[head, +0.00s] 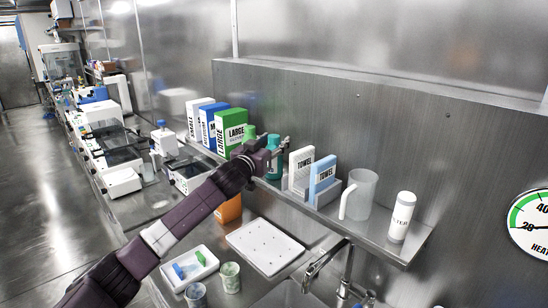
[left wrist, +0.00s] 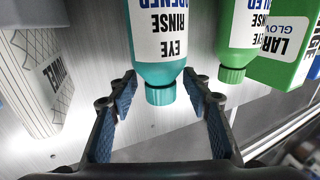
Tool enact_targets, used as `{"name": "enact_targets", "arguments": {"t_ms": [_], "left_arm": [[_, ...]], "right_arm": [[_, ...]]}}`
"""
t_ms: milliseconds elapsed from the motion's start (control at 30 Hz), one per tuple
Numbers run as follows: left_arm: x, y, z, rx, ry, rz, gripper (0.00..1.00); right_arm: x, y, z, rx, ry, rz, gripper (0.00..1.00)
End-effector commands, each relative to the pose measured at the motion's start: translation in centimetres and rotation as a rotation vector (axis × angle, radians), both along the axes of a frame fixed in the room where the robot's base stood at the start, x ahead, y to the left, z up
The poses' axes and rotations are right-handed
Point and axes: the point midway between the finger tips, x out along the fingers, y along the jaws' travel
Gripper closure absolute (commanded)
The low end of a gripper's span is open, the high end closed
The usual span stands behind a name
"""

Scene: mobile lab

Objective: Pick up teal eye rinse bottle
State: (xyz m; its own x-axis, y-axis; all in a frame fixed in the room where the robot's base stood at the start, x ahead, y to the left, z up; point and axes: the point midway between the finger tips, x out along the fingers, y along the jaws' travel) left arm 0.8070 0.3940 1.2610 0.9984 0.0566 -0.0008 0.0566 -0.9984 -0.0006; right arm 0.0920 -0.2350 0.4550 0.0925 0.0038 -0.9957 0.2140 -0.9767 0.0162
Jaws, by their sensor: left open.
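The teal eye rinse bottle (head: 273,170) stands on the steel wall shelf, partly hidden behind my left gripper (head: 277,150). In the left wrist view the teal bottle (left wrist: 160,72) appears upside down, its label reading "EYE RINSE" and its cap towards my palm. The fingers of my left gripper (left wrist: 160,104) are open, one on each side of the cap and lower part of the picture of the bottle. A gap shows between each finger and the cap. My right gripper is in neither view.
Towel boxes (head: 301,168), a clear jug (head: 358,195) and a white bottle (head: 401,217) share the shelf (head: 385,240). A white tray (head: 265,245) lies below.

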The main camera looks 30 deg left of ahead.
Motion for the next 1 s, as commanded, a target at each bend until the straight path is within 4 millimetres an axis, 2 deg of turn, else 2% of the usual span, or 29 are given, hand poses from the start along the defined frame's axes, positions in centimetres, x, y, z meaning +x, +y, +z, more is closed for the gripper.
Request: {"name": "enact_targets", "arguments": {"t_ms": [267, 667, 1000], "left_arm": [[0.2, 0.01, -0.06, 0.0, 0.0, 0.0, 0.55], [0.18, 0.02, -0.1, 0.0, 0.001, 0.0, 0.99], [0.18, 0.02, -0.14, 0.0, 0.002, 0.0, 1.0]], "right_arm": [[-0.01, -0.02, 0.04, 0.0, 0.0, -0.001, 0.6], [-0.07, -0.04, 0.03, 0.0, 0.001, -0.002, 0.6], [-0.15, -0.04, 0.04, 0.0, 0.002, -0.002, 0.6]]}}
